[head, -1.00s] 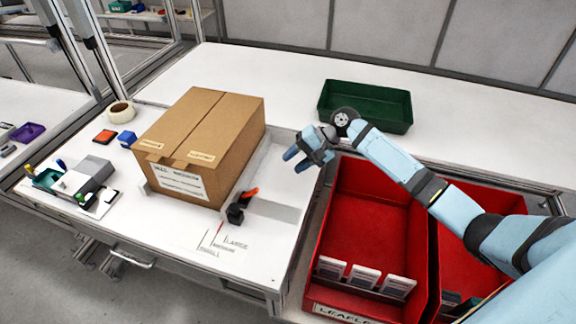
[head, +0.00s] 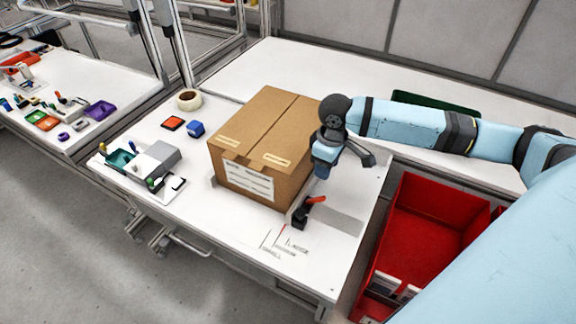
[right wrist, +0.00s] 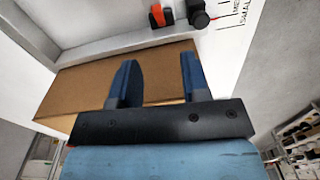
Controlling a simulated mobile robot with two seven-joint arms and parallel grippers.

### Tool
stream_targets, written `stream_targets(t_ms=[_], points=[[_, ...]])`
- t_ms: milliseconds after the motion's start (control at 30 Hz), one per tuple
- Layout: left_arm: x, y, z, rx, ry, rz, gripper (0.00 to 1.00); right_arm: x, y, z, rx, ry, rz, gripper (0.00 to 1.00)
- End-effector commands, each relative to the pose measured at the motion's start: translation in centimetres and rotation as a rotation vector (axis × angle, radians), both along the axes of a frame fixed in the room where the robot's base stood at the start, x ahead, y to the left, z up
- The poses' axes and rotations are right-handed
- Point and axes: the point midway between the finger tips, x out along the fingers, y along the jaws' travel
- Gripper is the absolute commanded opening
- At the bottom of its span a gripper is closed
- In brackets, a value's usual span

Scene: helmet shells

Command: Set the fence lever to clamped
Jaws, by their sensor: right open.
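The fence lever (head: 315,200) has an orange-red handle on a black base and stands on the white table in front of the box's right corner. Its orange handle also shows at the top of the right wrist view (right wrist: 157,15), beside a black knob. My right gripper (head: 322,170) is above and behind the lever, close to the box's right side, and does not touch the lever. In the right wrist view the two blue fingers (right wrist: 158,75) are apart with nothing between them; the cardboard lies behind them. My left gripper is not in view.
A closed cardboard box (head: 262,140) stands left of the lever against a grey fence. Size marks (head: 285,243) are printed on the table in front. A red bin (head: 430,220) is at right, a dark green tray (head: 435,102) behind my arm. Tape (head: 189,99) lies at left.

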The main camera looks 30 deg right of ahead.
Motion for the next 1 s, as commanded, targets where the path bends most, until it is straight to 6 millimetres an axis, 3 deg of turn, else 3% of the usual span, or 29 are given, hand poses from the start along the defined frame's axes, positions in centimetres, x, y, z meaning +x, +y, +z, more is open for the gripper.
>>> stream_targets(t_ms=[133,267,700,1000], points=[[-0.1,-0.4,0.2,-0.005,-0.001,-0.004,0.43,-0.7,-0.6,-0.1,-0.035,0.005,0.041,0.43],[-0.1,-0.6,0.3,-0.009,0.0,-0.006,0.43,-0.7,-0.5,-1.6,-0.034,0.005,0.042,0.43],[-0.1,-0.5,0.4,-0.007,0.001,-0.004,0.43,-0.7,-0.5,-10.5,-0.032,0.006,0.039,0.43],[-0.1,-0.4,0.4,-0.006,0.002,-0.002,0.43,-0.6,-0.5,-13.4,-0.032,0.004,0.038,0.43]])
